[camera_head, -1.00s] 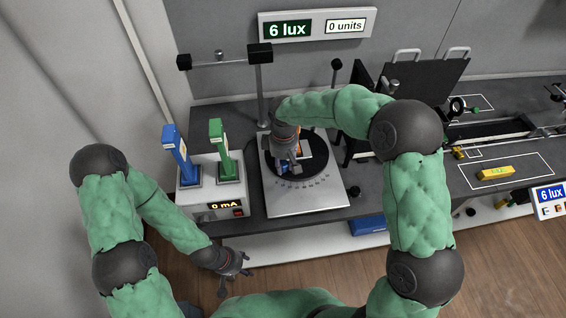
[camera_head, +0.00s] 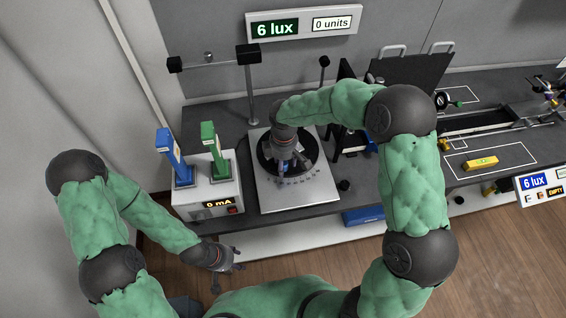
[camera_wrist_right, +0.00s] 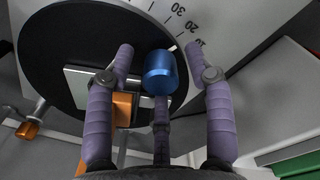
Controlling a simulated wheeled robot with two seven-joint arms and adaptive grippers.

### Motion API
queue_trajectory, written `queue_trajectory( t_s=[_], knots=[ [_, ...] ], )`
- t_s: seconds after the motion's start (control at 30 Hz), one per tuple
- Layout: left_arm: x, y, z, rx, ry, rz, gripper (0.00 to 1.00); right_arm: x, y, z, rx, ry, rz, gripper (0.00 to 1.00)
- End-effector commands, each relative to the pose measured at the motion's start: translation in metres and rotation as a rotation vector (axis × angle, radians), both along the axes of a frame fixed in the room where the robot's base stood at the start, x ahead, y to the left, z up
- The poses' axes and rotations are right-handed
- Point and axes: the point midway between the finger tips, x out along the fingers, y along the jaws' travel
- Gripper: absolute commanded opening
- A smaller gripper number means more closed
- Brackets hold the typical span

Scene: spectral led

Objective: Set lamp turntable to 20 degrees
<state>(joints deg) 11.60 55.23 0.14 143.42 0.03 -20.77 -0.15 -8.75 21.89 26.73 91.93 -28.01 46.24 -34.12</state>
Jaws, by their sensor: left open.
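The lamp turntable is a black disc (camera_head: 311,152) on a light grey base (camera_head: 318,190) with a degree scale. In the right wrist view the disc (camera_wrist_right: 50,50) has a blue cylindrical knob (camera_wrist_right: 160,72) near its rim. A short white mark (camera_wrist_right: 172,48) on the rim points close to the 20 and 10 labels. My right gripper (camera_head: 288,168) is low over the disc. Its fingers (camera_wrist_right: 160,70) are spread around the knob, with visible gaps at both sides; contact behind is unclear. My left gripper (camera_head: 229,271) is open and empty, in front of the bench and away from the turntable.
A supply box (camera_head: 215,197) with a blue and a green module stands left of the turntable. A post (camera_head: 252,90) rises behind it. A black hinged panel (camera_head: 405,80) and a yellow block (camera_head: 482,164) are at right. The wall display (camera_head: 303,22) reads 6 lux.

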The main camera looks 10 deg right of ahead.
Motion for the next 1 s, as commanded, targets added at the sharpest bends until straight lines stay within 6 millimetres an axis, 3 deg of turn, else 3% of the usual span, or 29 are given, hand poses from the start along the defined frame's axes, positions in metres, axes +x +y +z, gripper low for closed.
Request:
queue_trajectory(
  t_s=[0.37,0.8,1.0],
  knots=[
    [0.0,0.0,0.0,0.0,0.0,0.0,0.5,0.001,0.0,0.012,0.0,-0.003,0.0,0.54],
    [0.0,0.0,0.0,0.0,0.0,0.0,0.5,0.001,0.0,0.092,0.0,-0.004,0.0,0.54],
    [0.0,0.0,0.0,0.0,0.0,0.0,0.5,0.001,0.0,0.114,0.0,-0.001,0.0,0.54]
  ],
)
